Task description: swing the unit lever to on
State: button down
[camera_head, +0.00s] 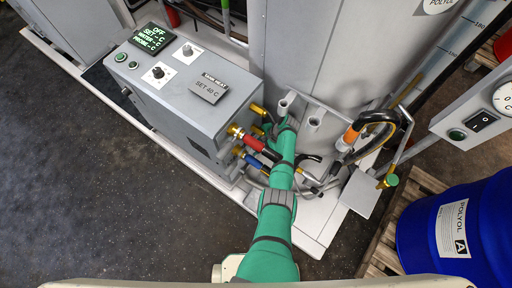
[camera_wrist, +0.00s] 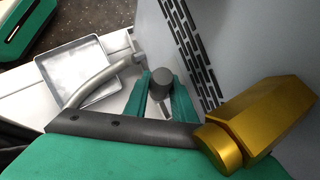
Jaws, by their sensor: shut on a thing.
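The unit is a grey cabinet (camera_head: 190,95) at the upper left of the head view. Its dark display (camera_head: 153,38) reads OFF on the top line. My gripper (camera_head: 268,127) is low by the cabinet's right side, near the brass fittings; the lever is not clear there. In the wrist view, my green fingers (camera_wrist: 162,98) are shut on a short dark grey cylindrical grip (camera_wrist: 162,77), which looks like the lever's end. It stands close beside the vented grey panel (camera_wrist: 200,55). The lever's pivot and its exact angle are hidden.
A brass hex fitting (camera_wrist: 265,115) is close at the right of the wrist view. Red (camera_head: 262,148) and blue (camera_head: 253,161) hose ends leave the cabinet beside my arm. A hose with an orange collar (camera_head: 351,134) hangs to the right. A blue drum (camera_head: 480,215) stands lower right.

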jog(key=c, duration=1.8)
grip_release()
jog(key=shift+d, duration=0.25)
jog(key=shift+o, duration=0.2)
jog(key=shift+a, duration=0.3)
jog(key=v, duration=0.7)
jog(key=shift+d+r, duration=0.2)
